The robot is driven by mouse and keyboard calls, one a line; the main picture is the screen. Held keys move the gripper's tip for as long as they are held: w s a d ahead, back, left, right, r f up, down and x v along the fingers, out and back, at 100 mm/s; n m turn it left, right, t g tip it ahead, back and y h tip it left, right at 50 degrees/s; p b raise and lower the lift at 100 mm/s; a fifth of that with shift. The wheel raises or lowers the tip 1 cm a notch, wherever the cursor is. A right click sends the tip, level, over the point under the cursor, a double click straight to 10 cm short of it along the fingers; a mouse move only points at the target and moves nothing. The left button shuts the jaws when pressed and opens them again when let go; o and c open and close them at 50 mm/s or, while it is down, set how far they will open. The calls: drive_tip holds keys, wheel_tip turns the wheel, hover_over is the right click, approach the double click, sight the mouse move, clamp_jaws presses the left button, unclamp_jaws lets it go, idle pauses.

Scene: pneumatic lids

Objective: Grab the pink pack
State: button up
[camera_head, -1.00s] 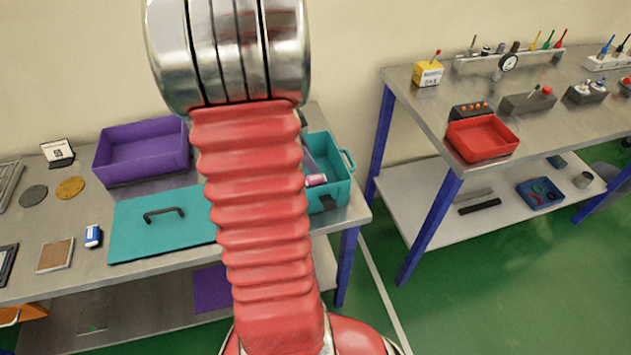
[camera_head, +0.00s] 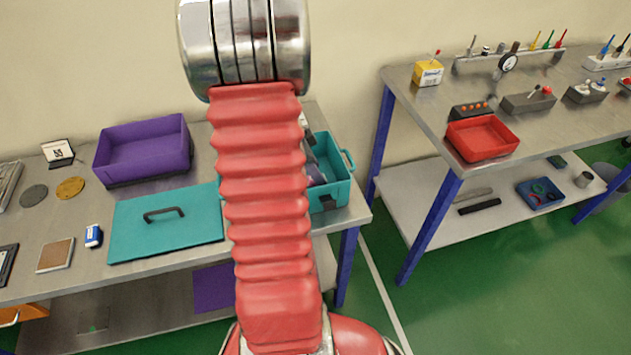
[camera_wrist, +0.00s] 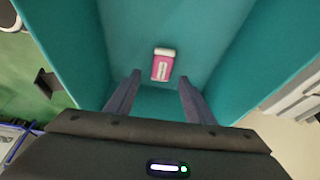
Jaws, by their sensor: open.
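The pink pack (camera_wrist: 162,66) shows in the wrist view, a small pink block with a white end and a white label. It lies on the floor of the teal bin (camera_head: 330,192). My gripper (camera_wrist: 158,85) is open over the bin, its two dark fingers spread. The pack shows just beyond the fingertips, between their lines, and nothing is held. In the head view the pack is hidden, and my red arm covers the left part of the bin.
The teal bin's walls (camera_wrist: 235,50) stand close on both sides of my fingers. A teal lid (camera_head: 190,232) with a black handle lies on the table left of the bin. A purple bin (camera_head: 145,150) stands behind it. A blue and white pack (camera_head: 93,236) lies farther left.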

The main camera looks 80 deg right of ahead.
drive_tip(key=shift+x, duration=1)
drive_tip(key=c, duration=1.1)
drive_tip(key=shift+r, duration=0.1)
wheel_tip(320, 180, up, 10)
idle(0.4)
